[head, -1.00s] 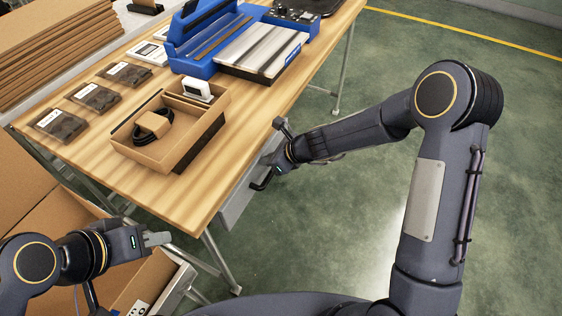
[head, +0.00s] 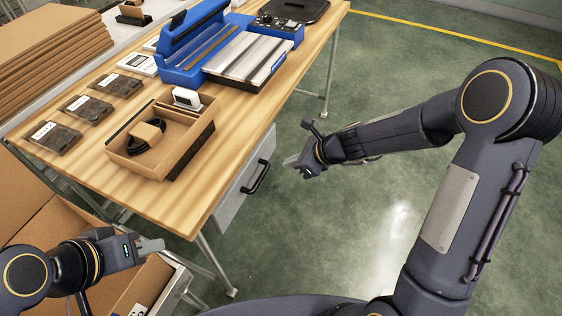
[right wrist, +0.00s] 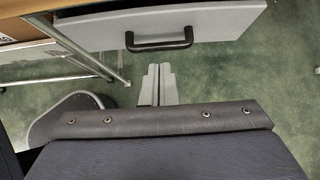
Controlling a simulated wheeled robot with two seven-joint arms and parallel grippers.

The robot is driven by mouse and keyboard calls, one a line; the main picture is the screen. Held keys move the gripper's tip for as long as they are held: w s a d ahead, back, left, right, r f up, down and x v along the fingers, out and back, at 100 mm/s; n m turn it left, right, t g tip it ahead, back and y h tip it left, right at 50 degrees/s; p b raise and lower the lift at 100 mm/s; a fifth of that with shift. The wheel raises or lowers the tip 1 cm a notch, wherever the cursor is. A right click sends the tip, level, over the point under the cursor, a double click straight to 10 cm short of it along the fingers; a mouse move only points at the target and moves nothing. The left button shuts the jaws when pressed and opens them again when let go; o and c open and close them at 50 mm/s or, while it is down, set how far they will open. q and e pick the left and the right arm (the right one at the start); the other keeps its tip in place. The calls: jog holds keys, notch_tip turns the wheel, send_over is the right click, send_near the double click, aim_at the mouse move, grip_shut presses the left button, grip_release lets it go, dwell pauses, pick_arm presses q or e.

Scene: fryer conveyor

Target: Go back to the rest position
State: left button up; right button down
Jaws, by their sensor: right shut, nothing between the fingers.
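My right gripper (head: 291,162) is in the air over the floor, to the right of the table and apart from the grey drawer (head: 240,182) under the table top. In the right wrist view its two fingers (right wrist: 158,82) lie together, shut and empty, below the black drawer handle (right wrist: 160,42). My left gripper (head: 152,246) is at the lower left in the head view, in front of the table over a cardboard box. Its fingers look close together there, but I cannot tell whether they are shut.
The wooden table (head: 190,215) holds an open cardboard box (head: 178,165) with a black cable and a white device, a blue machine (head: 185,72) and several dark cases. Stacked cardboard (head: 45,50) stands at the upper left. The green floor (head: 330,230) at the right is clear.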

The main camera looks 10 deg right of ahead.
jog(key=shift+s+d+r, duration=0.15)
jog(key=shift+d+r, duration=0.1)
jog(key=s+d+r+n+p, duration=0.2)
jog(key=s+r+n, duration=0.3)
jog(key=r, duration=0.3)
jog(key=s+d+r+n+p, duration=0.2)
jog(key=s+r+n, duration=0.35)
jog(key=r, duration=0.25)
jog(key=s+d+r+n+h+p, duration=0.1)
jog(key=s+d+r+n+h, duration=0.1)
jog(key=s+n, duration=0.4)
jog(key=s+d+r+n+t+h+p, duration=0.1)
jog(key=s+d+n, duration=0.3)
jog(key=s, duration=0.5)
jog(key=shift+d+r+n+h+p, duration=0.25)
jog(key=shift+r+n+h+p, duration=0.3)
jog(key=shift+n+p, duration=0.3)
